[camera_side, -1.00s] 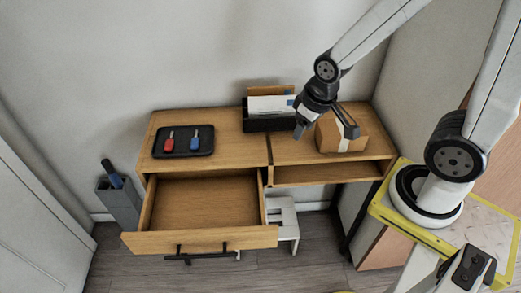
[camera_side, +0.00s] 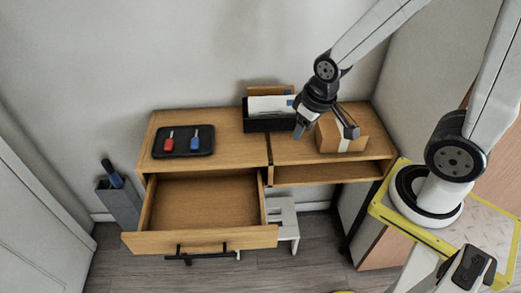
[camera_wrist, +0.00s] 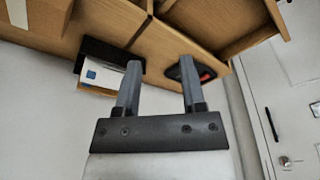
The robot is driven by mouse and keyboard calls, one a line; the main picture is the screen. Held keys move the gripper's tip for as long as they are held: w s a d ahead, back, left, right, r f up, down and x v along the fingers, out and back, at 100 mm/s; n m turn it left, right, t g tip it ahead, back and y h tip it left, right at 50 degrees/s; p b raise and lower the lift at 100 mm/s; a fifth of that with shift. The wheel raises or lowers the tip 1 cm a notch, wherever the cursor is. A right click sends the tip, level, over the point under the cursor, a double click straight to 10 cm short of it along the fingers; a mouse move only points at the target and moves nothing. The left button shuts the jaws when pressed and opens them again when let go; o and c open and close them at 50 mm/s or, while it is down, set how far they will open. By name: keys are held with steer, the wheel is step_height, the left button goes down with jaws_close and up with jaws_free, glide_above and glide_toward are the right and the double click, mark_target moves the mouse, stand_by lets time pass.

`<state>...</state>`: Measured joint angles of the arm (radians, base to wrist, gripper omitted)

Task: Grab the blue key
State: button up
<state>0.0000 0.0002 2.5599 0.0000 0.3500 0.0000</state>
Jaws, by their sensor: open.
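The blue key (camera_side: 195,143) lies on a black tray (camera_side: 183,154) on the left part of the wooden desk, to the right of a red key (camera_side: 169,144). My gripper (camera_side: 326,136) is open and empty, above the right part of the desk by the cardboard box. It is well to the right of the tray and apart from both keys. In the wrist view, my open gripper (camera_wrist: 160,66) shows two fingers, with the right finger partly covering the tray (camera_wrist: 207,76). Something red shows on the tray there; the blue key is hidden or too small to tell.
A black letter holder (camera_side: 262,123) with envelopes stands at the desk's back. A cardboard box (camera_side: 345,140) sits under my gripper. The desk's left drawer (camera_side: 205,203) is pulled open and empty. A grey bin (camera_side: 121,203) with an umbrella-like item stands at left.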

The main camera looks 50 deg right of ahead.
steer(key=shift+o, duration=0.2)
steer(key=o, duration=0.4)
steer(key=w+a+f+m+t, duration=0.2)
steer(key=w+a+t, duration=0.25)
steer(key=w, duration=0.85)
steer(key=w+a+f+m+t, duration=0.1)
steer(key=w+a+f+t, duration=0.15)
steer(key=w+a, duration=0.75)
steer(key=m+h, duration=0.6)
steer(key=h, duration=0.4)
glide_toward(193, 144)
steer(key=shift+x, duration=2.05)
